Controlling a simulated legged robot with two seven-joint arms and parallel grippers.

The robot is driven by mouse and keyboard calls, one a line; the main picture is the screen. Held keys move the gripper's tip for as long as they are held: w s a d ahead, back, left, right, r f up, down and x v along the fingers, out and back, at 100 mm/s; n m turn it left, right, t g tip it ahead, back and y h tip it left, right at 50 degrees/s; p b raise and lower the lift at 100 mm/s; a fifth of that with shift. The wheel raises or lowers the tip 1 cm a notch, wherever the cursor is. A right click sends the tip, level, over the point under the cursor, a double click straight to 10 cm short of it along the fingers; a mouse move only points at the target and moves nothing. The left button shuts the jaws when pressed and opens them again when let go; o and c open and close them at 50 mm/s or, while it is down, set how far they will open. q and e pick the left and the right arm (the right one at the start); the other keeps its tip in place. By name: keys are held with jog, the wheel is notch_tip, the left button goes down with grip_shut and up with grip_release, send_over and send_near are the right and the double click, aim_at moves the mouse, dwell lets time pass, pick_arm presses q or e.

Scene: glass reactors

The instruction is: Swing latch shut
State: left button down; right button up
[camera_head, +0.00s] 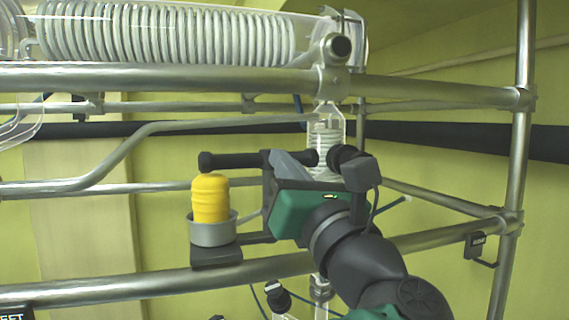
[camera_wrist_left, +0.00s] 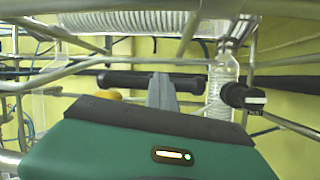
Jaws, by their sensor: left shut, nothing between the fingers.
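A black horizontal bar (camera_head: 238,160) with a rounded knob at its left end crosses the middle of the head view. It looks like the latch handle, but I cannot tell for certain. It also shows in the left wrist view (camera_wrist_left: 122,79), straight ahead. My left gripper (camera_head: 286,163) has a green body and grey fingers. In the left wrist view its fingers (camera_wrist_left: 161,88) are together and empty, overlapping the middle of the bar. I cannot tell whether they touch it. The gripper body hides what lies just behind. My right gripper is not in view.
A yellow piece (camera_head: 210,198) sits in a grey cup (camera_head: 213,231) left of my gripper. Metal rails (camera_head: 150,77) run above and below. A glass coil (camera_head: 170,35) lies at the top, and a vertical glass column (camera_head: 327,130) stands behind the gripper. A black knob (camera_wrist_left: 243,97) is to the right.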

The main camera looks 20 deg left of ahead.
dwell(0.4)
pick_arm(q)
jog(key=c, duration=1.3)
grip_release()
jog(key=shift+s+a, duration=0.25)
jog(key=shift+s, duration=0.05)
jog(key=shift+o, duration=0.2)
jog(key=shift+w+d, duration=0.15)
jog(key=shift+d, duration=0.1)
